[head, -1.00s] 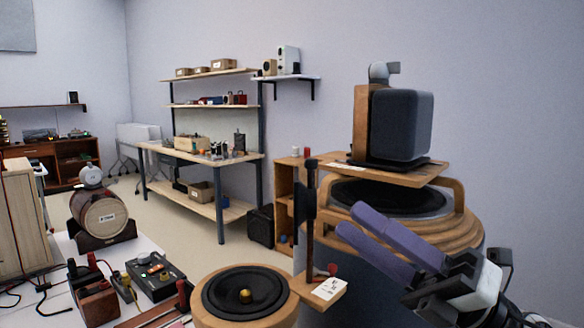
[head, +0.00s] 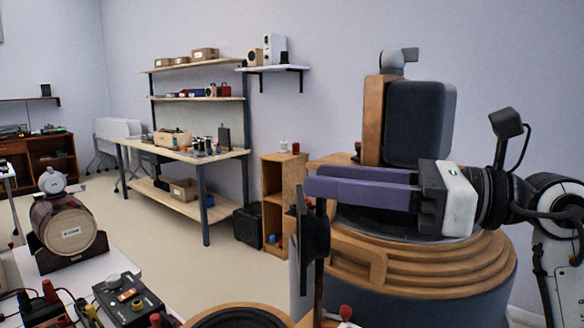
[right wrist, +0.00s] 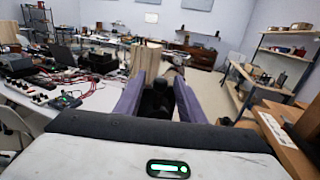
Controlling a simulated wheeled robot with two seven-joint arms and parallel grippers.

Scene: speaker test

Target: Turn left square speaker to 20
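A dark, rounded square speaker (head: 418,120) stands upright against a wooden back, above a round wooden stand (head: 440,262) at the right of the head view. My right gripper (head: 310,178) is in front of and below it, with its purple fingers pointing left. The fingers are apart in the right wrist view (right wrist: 160,90), and a dark upright part (right wrist: 157,102) shows between them. In the head view the fingertips are over the top of a black post with a flat black plate (head: 315,228). I cannot tell whether they touch it. My left gripper is out of view.
A round-topped speaker (head: 235,318) is cut off at the bottom edge. A wooden barrel (head: 68,226) and a control box (head: 128,297) stand on the white table at left. A workbench (head: 185,152) is against the far wall, with open floor before it.

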